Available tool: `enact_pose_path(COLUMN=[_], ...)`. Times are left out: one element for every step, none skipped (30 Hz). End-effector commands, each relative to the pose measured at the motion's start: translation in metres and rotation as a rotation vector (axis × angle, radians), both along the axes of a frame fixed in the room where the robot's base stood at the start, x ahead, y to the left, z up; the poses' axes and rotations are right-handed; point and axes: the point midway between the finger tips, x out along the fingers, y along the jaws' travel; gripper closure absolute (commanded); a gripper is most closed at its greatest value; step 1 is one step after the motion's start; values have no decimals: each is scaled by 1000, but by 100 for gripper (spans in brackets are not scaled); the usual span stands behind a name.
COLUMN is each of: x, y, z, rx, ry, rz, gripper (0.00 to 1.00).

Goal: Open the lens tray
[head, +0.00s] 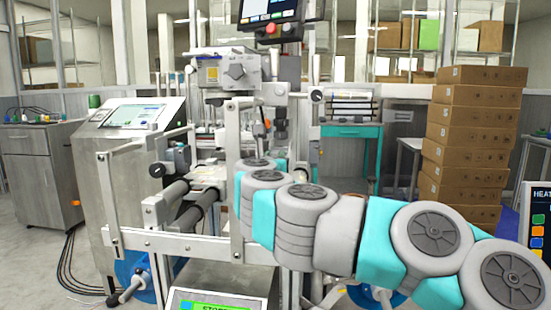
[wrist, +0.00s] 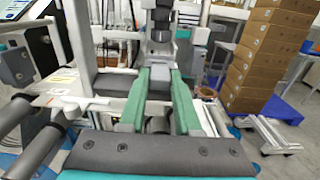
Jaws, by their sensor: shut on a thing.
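My gripper (wrist: 160,78) shows in the wrist view as two green fingers pointing away from the camera. Its fingertips are closed on a small grey part (wrist: 156,56) of the machine. I cannot tell whether this part is the lens tray's handle, and I cannot make out the lens tray itself. In the head view my arm reaches from the lower right to the middle of the metal machine (head: 190,244). There my arm's grey and turquoise links hide the gripper.
The machine's frame, grey rollers (head: 176,193) and uprights stand close around the arm's end. A control screen (head: 133,115) is at left, and a turquoise bench (head: 350,132) behind.

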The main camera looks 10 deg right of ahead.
Motion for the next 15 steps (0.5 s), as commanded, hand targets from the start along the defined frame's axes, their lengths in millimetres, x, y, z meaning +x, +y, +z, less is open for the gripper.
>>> enact_pose_path(x=[-1, -1, -1, -1, -1, -1, -1, -1, -1, -1, -1, -1, -1, -1, -1], y=[0, 0, 0, 0, 0, 0, 0, 0, 0, 0, 0, 0, 0, 0, 0], z=[0, 0, 0, 0, 0, 0, 0, 0, 0, 0, 0, 0, 0, 0, 0], rx=[-1, -1, -1, -1, -1, -1, -1, -1, -1, -1, -1, -1, -1, -1, -1], ry=[-1, -1, -1, -1, -1, -1, 0, 0, 0, 0, 0, 0, 0, 0, 0], rz=[0, -1, -1, -1, -1, -1, -1, -1, -1, -1, -1, -1, 0, 0, 0], gripper=[100, 100, 100, 100, 100, 100, 100, 100, 64, 61, 57, 53, 49, 46, 41])
